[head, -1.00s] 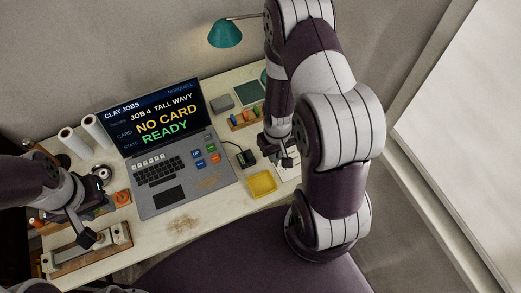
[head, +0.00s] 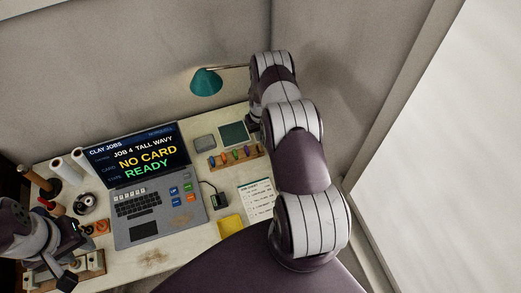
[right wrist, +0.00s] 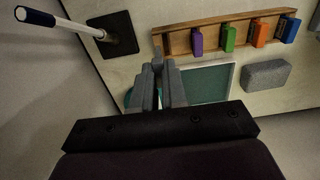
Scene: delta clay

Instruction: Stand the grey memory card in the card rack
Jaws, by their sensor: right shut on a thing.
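My right gripper (right wrist: 158,70) is shut on a small grey piece, which looks like the grey memory card (right wrist: 158,61); only its end shows between the fingertips. In the right wrist view it is close to the bare end of the wooden card rack (right wrist: 176,43). The rack holds upright purple, green, orange and blue cards. In the head view the card rack (head: 236,160) stands right of the laptop, and my right gripper (head: 253,126) is beyond it, largely hidden by my arm. My left gripper (head: 69,281) hangs low at the left; its jaws are unclear.
A green pad (right wrist: 207,84) and a grey block (right wrist: 266,75) lie beside the rack. The lamp base (right wrist: 117,38) and pole stand near the rack's bare end. The laptop (head: 160,205), a yellow tray (head: 231,226) and a printed sheet (head: 257,198) occupy the table.

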